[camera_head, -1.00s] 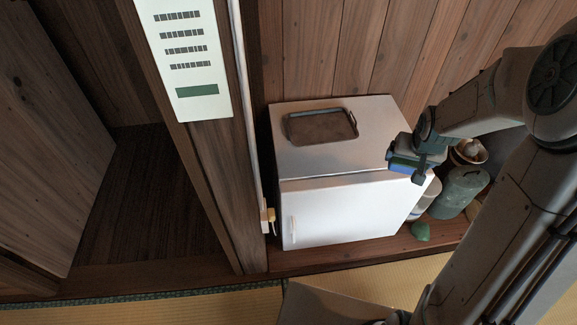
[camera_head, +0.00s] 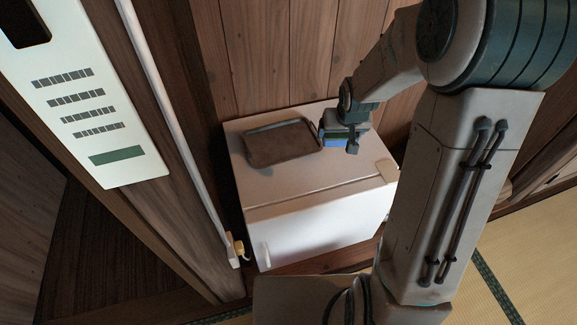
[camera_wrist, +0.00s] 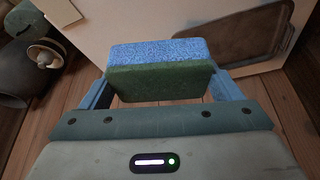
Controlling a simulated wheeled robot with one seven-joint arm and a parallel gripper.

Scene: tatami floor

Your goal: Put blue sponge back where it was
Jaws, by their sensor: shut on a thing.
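The blue sponge (camera_wrist: 158,52) has a blue layer and a green layer. My gripper (camera_wrist: 158,80) is shut on it, with one finger at each end. In the head view the sponge (camera_head: 336,141) shows as a small blue strip in my gripper (camera_head: 345,138), just right of the brown tray. It appears close above the white fridge (camera_head: 300,184); I cannot tell whether it touches the top.
A brown tray (camera_head: 283,143) lies on the fridge top, left of my gripper; it also shows in the wrist view (camera_wrist: 245,32). A wooden pillar and wall panel stand left. A grey-green container (camera_wrist: 22,75) stands at the wrist view's left.

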